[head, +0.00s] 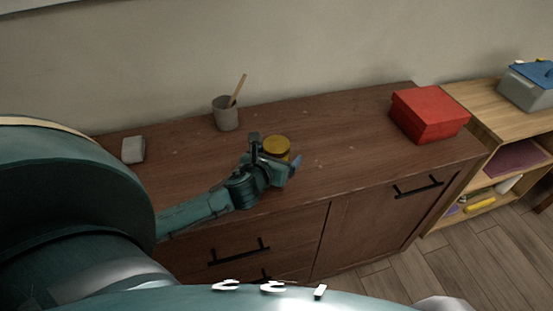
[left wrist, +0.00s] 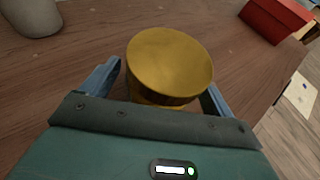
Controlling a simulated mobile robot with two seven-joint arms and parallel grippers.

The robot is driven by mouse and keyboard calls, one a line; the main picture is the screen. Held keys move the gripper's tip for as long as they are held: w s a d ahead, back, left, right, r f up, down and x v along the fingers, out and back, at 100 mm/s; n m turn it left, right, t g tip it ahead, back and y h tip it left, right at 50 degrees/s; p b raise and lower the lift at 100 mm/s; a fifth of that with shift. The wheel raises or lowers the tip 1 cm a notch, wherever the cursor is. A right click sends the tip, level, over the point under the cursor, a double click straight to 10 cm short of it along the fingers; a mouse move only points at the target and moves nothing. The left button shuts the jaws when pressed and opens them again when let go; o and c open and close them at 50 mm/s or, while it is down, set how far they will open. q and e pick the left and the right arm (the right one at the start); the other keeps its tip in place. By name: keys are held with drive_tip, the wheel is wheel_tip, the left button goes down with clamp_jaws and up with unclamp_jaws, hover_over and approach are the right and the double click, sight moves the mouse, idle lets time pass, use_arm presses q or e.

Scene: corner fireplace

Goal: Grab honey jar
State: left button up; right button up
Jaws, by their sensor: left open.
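The honey jar (head: 277,147), with a round golden lid, stands on the brown wooden cabinet top. In the left wrist view the honey jar (left wrist: 170,65) is close, and its lid hides most of its body. My left gripper (head: 275,162) is open at the jar. In the left wrist view the blue fingers of the left gripper (left wrist: 162,88) lie on either side of the jar, with the jar between them. I cannot tell whether either finger touches it. My right gripper is not in view.
A grey cup (head: 226,115) with a wooden stick stands behind, near the wall. A small grey-white block (head: 133,149) lies at the left. A red box (head: 428,114) sits at the right end. A lower wooden shelf (head: 475,98) stands beyond it. The cabinet top around the jar is mostly clear.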

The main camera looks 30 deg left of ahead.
use_arm(q)
drive_tip(key=shift+r, duration=0.1)
drive_tip(key=c, duration=1.3)
